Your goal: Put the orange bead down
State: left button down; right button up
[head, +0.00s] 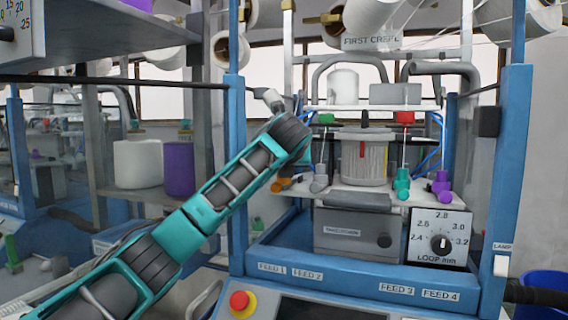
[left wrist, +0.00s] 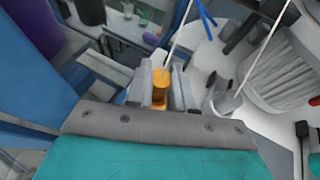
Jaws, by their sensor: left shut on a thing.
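The orange bead (left wrist: 160,84) sits between the two grey fingers of my left gripper (left wrist: 160,92) in the left wrist view, and the gripper is shut on it. A thin pale yarn rises from near the bead's top. In the head view the orange bead (head: 281,184) shows low beside the left front of the machine's white plate, just below my left wrist. The fingers are largely hidden there by my arm. My right gripper is in neither view.
A grey bead (head: 318,184) stands close to the right of the orange one. A teal bead (head: 402,186) and a purple bead (head: 441,185) stand further right. A ribbed cylinder (head: 364,158) rises behind them, and a blue post (head: 236,170) stands left.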

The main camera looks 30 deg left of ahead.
pick_arm(q)
jog(key=c, duration=1.2)
grip_release()
jog(key=shift+w+a+f, duration=0.1)
jog(key=shift+w+f, duration=0.05)
jog(key=shift+f, duration=0.1)
jog(key=shift+o, duration=1.4)
jog(key=shift+r, duration=0.2)
jog(key=v, duration=1.2)
jog(key=shift+b, duration=0.4)
jog(key=shift+f, duration=0.1)
